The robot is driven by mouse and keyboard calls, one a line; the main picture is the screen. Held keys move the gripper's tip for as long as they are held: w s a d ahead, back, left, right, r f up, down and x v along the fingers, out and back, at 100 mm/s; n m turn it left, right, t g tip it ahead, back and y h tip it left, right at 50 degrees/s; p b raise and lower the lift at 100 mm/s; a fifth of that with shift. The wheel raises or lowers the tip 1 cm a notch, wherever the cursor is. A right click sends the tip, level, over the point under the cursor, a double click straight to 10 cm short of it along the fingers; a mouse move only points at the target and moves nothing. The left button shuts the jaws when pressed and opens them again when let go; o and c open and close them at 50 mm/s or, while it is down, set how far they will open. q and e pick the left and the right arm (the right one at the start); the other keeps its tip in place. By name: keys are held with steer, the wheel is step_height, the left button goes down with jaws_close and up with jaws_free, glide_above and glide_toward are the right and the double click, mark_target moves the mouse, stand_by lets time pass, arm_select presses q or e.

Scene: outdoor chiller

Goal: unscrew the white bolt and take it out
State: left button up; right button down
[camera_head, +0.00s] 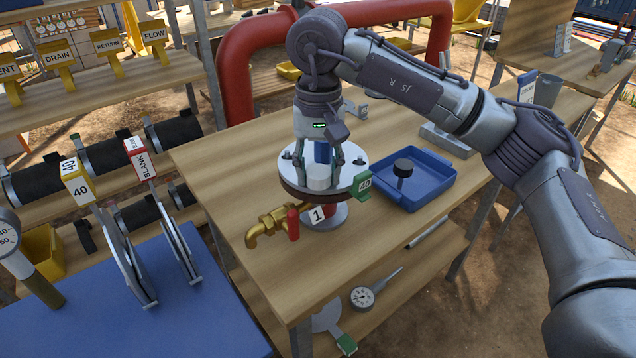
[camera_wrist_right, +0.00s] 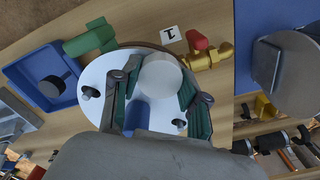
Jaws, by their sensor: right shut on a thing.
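The white bolt (camera_head: 319,179) is a short white cylinder on the pale round flange (camera_head: 342,178) on the wooden table. My right gripper (camera_head: 313,168) points down over the flange, its fingers closed around the white bolt. The wrist view shows the white bolt (camera_wrist_right: 160,74) between the two fingers (camera_wrist_right: 156,86). It looks seated on the flange; its shank is hidden. A blue cylinder (camera_head: 322,151) stands just behind it, partly covered by the gripper. Small dark studs (camera_head: 358,161) show on the flange sides. My left gripper is not in view.
A blue tray (camera_head: 437,187) right of the flange holds a black-headed bolt (camera_head: 403,167). A brass valve with a red handle (camera_head: 293,224) and a card marked 1 (camera_head: 317,215) are in front. Red pipes (camera_head: 237,75) rise behind.

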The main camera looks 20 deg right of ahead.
steer(key=n, duration=0.8)
steer(key=c, duration=0.5)
jaws_free()
steer(key=shift+o, duration=0.4)
